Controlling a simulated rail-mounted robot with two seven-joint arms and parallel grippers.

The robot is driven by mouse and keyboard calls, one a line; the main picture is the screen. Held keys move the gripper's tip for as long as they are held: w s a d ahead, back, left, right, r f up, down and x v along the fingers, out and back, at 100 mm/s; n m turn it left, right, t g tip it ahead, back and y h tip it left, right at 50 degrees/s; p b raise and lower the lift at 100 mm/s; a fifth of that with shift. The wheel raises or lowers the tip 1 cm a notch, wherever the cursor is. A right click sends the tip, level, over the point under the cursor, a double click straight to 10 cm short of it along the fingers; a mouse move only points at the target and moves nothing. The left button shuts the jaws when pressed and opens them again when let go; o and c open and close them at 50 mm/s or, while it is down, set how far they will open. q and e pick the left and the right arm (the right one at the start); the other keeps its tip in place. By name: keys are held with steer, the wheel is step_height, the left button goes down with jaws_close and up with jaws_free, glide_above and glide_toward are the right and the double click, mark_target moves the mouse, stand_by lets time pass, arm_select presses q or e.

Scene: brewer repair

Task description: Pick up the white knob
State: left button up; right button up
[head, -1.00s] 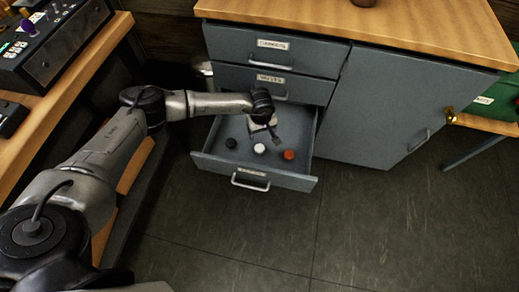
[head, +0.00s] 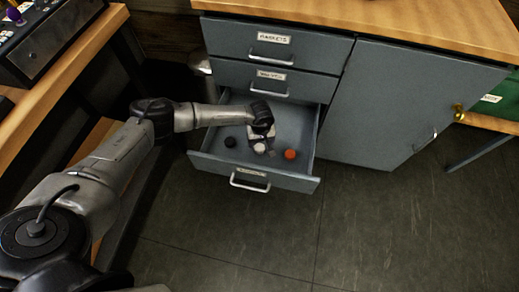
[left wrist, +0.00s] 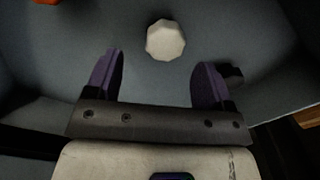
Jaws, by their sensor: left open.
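The white knob (head: 260,148) lies on the floor of the open bottom drawer (head: 243,180). In the left wrist view the white knob (left wrist: 166,40) is a pale, many-sided disc, fully visible. My left gripper (head: 267,146) reaches down into the drawer, close above the white knob and partly overlapping it in the head view. In the wrist view its two purple-lined fingers (left wrist: 157,62) are apart and empty. The knob shows beyond the fingertips, roughly centred across the gap. My right gripper is not in view.
In the drawer, a black knob (head: 230,142) lies left of the white knob and an orange knob (head: 290,154) right of it. The drawer walls surround them. Closed drawers (head: 272,78) sit above. A wooden bench (head: 75,65) stands at left; the floor in front is clear.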

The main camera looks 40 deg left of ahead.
mark_target(260, 147)
arm_select(q)
steer(key=f+b, duration=0.2)
steer(key=f, duration=0.1)
steer(key=f+b, duration=0.1)
steer(key=f, duration=0.1)
steer(key=shift+s+a+f, duration=0.1)
steer(key=shift+s, duration=0.25)
steer(key=c, duration=1)
